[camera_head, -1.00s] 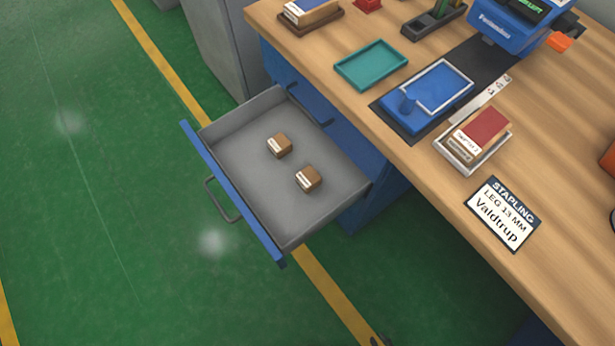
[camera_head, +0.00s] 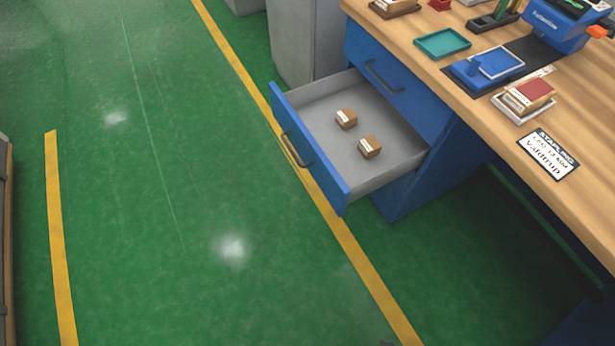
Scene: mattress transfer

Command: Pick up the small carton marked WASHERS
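Two small brown cartons with white labels lie in the open drawer (camera_head: 308,97) of the blue cabinet under the bench. One carton (camera_head: 346,119) is nearer the back left of the drawer, the other carton (camera_head: 370,148) is nearer its right side. They stand apart from each other. Their label print is too small to read, so I cannot tell which is marked WASHERS. Neither of my grippers shows in the head view.
The wooden workbench (camera_head: 470,90) carries a teal tray (camera_head: 442,43), a blue stapling fixture, a box in a metal tray and a STAPLING sign (camera_head: 548,154). The drawer juts over open green floor (camera_head: 190,200). A shelf-like edge (camera_head: 6,250) stands at far left.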

